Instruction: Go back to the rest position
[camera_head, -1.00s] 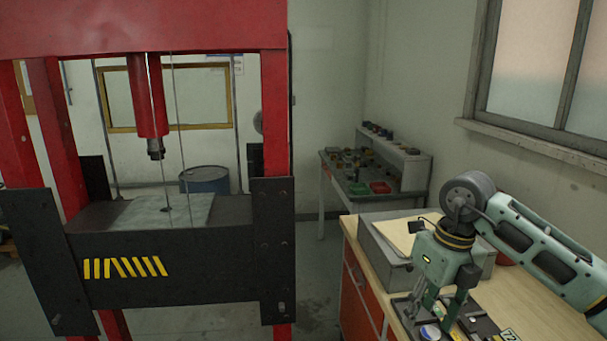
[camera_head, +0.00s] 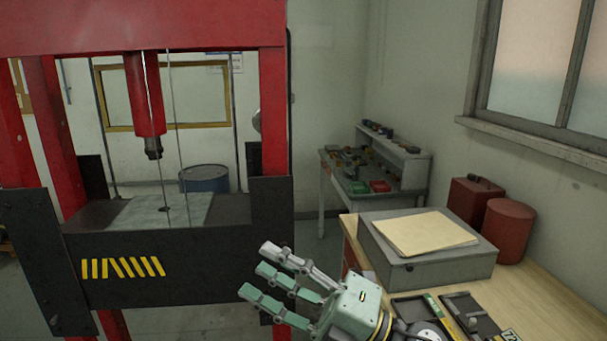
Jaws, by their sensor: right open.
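My right gripper (camera_head: 262,270) is in the lower middle of the head view. Its fingers are spread apart, point up and to the left, and hold nothing. It is left of the wooden workbench (camera_head: 545,290), in front of the gap between the bench and the red and black press (camera_head: 190,285). In the picture its fingertips lie close to the press's right leg; I cannot tell the distance in depth. My left gripper is not in view.
On the bench are a grey box (camera_head: 440,268) with a folder (camera_head: 425,233), a red canister (camera_head: 510,230), a red box (camera_head: 474,200) and a tool tray (camera_head: 470,315). A blue drum (camera_head: 205,180) and a cluttered side table (camera_head: 335,180) stand behind.

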